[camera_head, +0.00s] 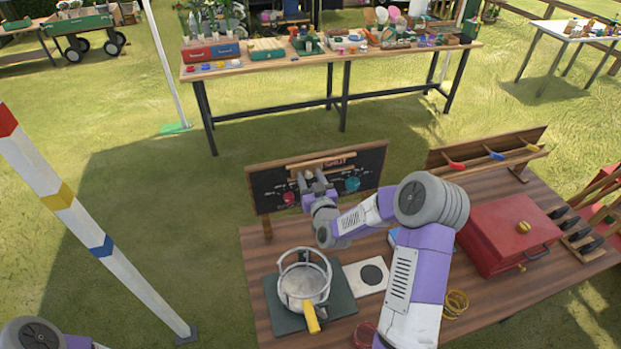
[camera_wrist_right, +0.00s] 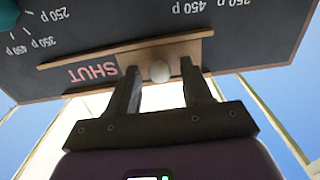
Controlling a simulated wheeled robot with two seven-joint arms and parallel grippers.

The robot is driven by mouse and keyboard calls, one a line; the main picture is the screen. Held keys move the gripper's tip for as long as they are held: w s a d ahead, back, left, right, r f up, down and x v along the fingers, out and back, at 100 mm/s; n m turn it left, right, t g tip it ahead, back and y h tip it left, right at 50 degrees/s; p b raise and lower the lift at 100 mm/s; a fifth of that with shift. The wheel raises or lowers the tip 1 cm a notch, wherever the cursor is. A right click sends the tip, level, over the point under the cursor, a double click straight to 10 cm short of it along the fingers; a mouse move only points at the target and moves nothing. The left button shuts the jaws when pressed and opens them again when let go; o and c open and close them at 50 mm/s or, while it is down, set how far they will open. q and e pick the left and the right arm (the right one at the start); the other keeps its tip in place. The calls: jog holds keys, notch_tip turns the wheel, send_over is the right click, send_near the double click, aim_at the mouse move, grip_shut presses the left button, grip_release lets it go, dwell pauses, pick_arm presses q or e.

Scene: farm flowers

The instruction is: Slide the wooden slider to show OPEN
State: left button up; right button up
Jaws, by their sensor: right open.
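The wooden slider (camera_wrist_right: 143,57) is a pale panel with a round white knob (camera_wrist_right: 160,71), set between two wooden rails on a dark chalkboard (camera_head: 262,185). The word SHUT (camera_wrist_right: 94,73) shows beside the slider, between the rails. My right gripper (camera_wrist_right: 160,80) is open, with one finger on each side of the knob. Whether either finger touches it I cannot tell. In the head view my right gripper (camera_head: 311,178) is in front of the board's middle and hides part of the slider. My left gripper is out of view.
The board stands at the back left of a wooden table (camera_head: 258,257). A red box (camera_head: 505,235) stands to the right.

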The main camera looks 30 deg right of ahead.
grip_shut()
